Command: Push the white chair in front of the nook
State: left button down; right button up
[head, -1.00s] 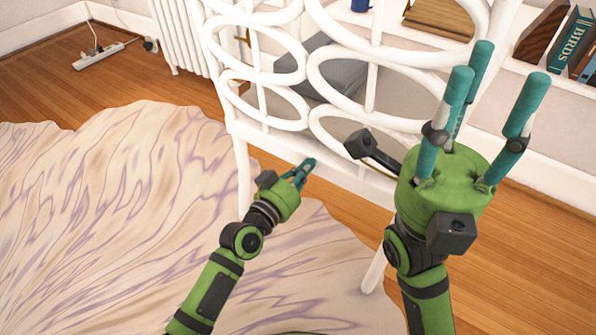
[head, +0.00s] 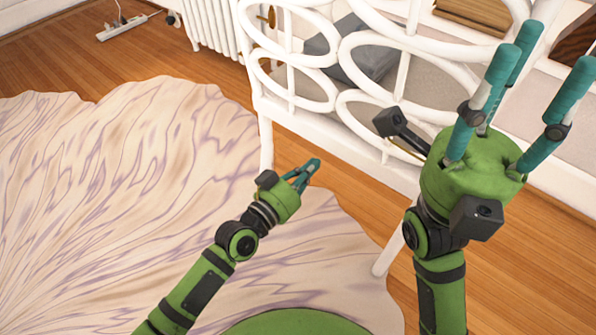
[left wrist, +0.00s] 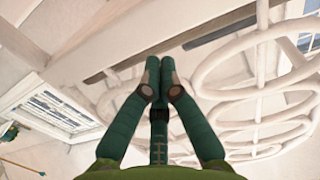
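The white chair (head: 330,143) shows its tall back of interlaced oval rings in the head view, with legs down at the rug's edge and wood floor. Its rings also show in the left wrist view (left wrist: 222,52). My left gripper (head: 312,168) is low, just in front of the lower rail; its fingertips meet in the left wrist view (left wrist: 158,75), with nothing between them. I cannot tell whether it touches the chair. My right gripper (head: 530,65) is open, fingers spread upward, empty, overlapping the chair's right side in view. The nook is not clearly identifiable.
A pale, purple-veined rug (head: 130,180) covers the floor at left, with a wavy edge. Wood floor (head: 510,250) is clear at right. A white radiator (head: 208,25) and a power strip (head: 122,28) are at the back left. A grey cushion (head: 350,48) shows through the chair back.

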pick_arm(q)
jog(key=v, duration=0.3)
jog(key=shift+s+a+p, duration=0.15)
jog(key=shift+s+p, duration=0.15)
